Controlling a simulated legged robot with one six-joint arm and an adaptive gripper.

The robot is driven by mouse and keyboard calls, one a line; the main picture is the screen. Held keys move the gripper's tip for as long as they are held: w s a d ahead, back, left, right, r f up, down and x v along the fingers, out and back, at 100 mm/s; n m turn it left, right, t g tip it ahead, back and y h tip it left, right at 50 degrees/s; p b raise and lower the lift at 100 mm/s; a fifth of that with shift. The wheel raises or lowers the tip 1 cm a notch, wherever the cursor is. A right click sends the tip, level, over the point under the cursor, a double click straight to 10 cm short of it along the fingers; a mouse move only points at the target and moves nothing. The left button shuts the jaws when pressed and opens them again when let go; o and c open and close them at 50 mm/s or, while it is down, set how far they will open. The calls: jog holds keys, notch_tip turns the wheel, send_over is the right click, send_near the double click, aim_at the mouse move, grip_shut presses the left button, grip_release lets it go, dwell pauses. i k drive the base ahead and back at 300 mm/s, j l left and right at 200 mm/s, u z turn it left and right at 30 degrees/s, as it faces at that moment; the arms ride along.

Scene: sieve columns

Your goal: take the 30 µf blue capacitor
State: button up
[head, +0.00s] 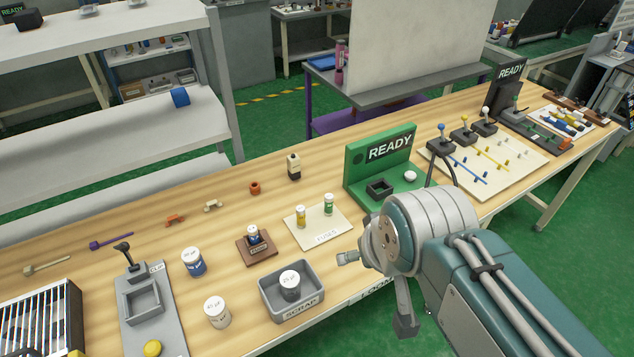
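A blue capacitor (193,264) with a white top stands upright on the wooden bench in the head view, left of a small brown stand. Its top carries a printed value that looks like 30 µF but is too small to be sure. My gripper (376,291) is at the bench's front edge, well to the right of the capacitor, touching nothing. Its two fingers look spread apart with nothing between them. A white capacitor (217,313) stands nearer the front. A dark capacitor (291,285) sits in the grey scrap bin (310,308).
A grey clip fixture (168,318) with a lever stands left of the capacitors. The brown stand (256,254) holds a small dark part. A fuses mat (319,235) and green READY stand (372,172) are to the right. Bare wood lies behind the blue capacitor.

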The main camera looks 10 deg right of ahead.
aim_at(192, 256)
jog(key=j+u, duration=0.1)
jog(key=u, duration=0.35)
jog(key=j+u, duration=0.1)
jog(key=u, duration=0.35)
jog(key=i+j+z, duration=0.1)
jog(key=i+j, duration=0.15)
jog(key=j, duration=0.2)
jog(key=i+j+z, duration=0.1)
jog(key=z, duration=0.15)
jog(key=j, duration=0.1)
